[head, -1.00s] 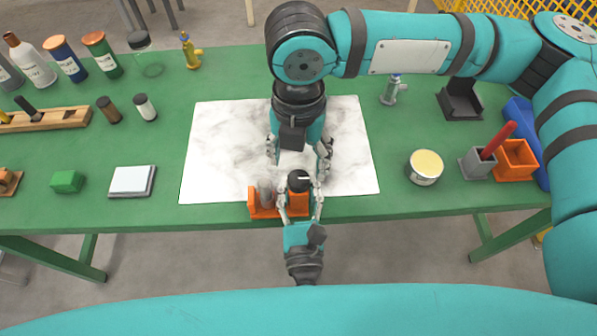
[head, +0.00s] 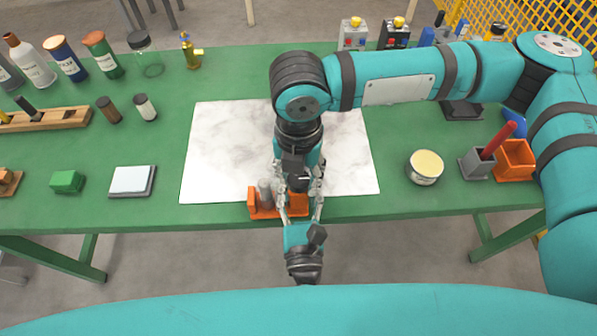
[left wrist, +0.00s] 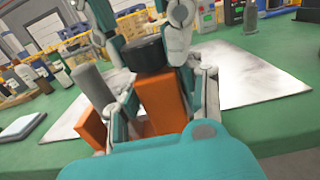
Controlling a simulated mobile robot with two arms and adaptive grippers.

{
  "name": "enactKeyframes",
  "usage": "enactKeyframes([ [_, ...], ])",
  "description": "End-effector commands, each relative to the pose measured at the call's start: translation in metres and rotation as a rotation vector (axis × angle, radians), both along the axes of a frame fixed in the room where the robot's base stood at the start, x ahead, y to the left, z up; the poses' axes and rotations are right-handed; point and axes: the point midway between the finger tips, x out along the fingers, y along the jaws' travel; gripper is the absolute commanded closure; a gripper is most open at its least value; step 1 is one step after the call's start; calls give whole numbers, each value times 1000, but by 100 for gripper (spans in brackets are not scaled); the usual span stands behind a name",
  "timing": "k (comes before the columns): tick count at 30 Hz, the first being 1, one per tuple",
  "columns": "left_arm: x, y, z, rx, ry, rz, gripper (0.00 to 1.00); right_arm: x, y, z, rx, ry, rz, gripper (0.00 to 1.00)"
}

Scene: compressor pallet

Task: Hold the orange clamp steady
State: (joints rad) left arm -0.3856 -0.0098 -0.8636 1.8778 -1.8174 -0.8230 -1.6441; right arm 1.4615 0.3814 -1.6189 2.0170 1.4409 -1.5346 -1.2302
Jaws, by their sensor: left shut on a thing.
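The orange clamp (head: 262,212) stands at the front edge of the table, with a grey cylinder (head: 265,190) upright on its left part. In the left wrist view the orange clamp (left wrist: 162,102) carries a black round part (left wrist: 143,53) on top. My left gripper (head: 300,208) comes from the front edge and is shut on the clamp, one finger on each side. My right gripper (head: 298,182) points down from above, its fingers apart on either side of the black part. In the head view it mostly hides that part. Contact there is unclear.
A white marbled sheet (head: 230,150) lies behind the clamp. A round tin (head: 425,168), a grey holder (head: 477,163) and an orange bin (head: 514,160) stand at the right. A green block (head: 67,182) and a white pad (head: 132,181) lie at the left.

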Motion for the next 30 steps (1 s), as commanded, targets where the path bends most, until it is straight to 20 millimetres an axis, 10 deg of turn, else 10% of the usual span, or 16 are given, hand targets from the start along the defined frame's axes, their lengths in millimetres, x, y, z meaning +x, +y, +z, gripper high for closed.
enactKeyframes([
  [5,0,0,1,0,-1,-1,100,0,0,0,1,0,0,93],
  [30,0,0,0,0,0,-1,100,0,1,1,3,1,-460,93],
])
